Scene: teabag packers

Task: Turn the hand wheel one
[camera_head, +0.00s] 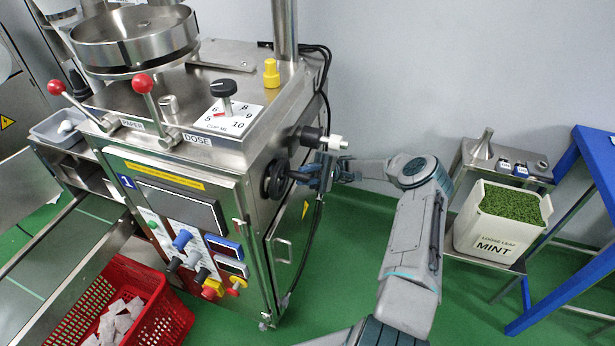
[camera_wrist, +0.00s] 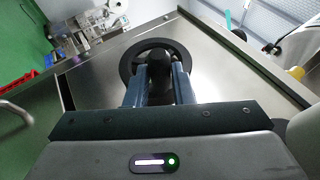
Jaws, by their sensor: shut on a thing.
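The hand wheel (camera_head: 276,180) is a black wheel on the right side of the steel packing machine, marked 1 on its front. In the wrist view the wheel's dark rim (camera_wrist: 131,62) stands against a bare steel panel. My gripper (camera_head: 299,176) reaches it from the right. In the wrist view my gripper (camera_wrist: 158,86) has its two blue-grey fingers on either side of the wheel's black handle and is shut on it. The fingers cover part of the wheel's lower rim.
A crate of mint (camera_head: 490,240) stands on a steel stand at right, beside a blue frame (camera_head: 590,170). A red basket (camera_head: 165,322) sits front left. Green floor is clear between machine and stand.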

